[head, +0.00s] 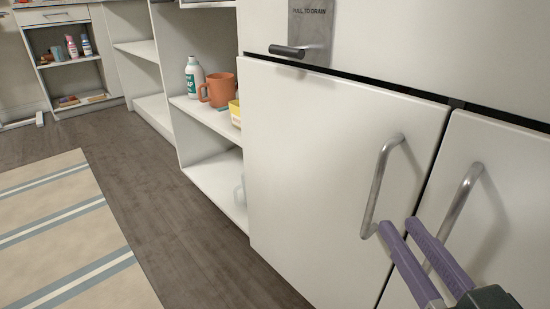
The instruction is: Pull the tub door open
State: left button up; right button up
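A white cabinet-like front has two doors with silver bar handles; I cannot tell which, if either, is the tub door. The left door (315,160) looks shut, with its bent handle (377,185) near its right edge. The right door (500,215) has a similar handle (461,196) and is cut off by the frame. My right gripper (399,226) has purple fingers spread apart, with a gap between them. Its tips are close to the lower end of the left handle; contact cannot be told. The right handle's lower end shows between the fingers. My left gripper is not in view.
A metal plate with a dark lever, labelled "PULL TO DRAIN" (308,30), is above the left door. Open shelves (213,118) to the left hold a white bottle (194,77) and an orange mug (218,90). The wooden floor and a striped rug (70,235) are clear.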

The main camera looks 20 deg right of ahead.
aim_at(377, 192)
jog(key=w+b, duration=0.1)
jog(key=w, duration=0.2)
jog(key=w+d, duration=0.1)
jog(key=w, duration=0.1)
jog(key=w+d+b, duration=0.1)
jog(key=w, duration=0.2)
jog(key=shift+w+b, duration=0.35)
grip_shut()
dwell(1.0)
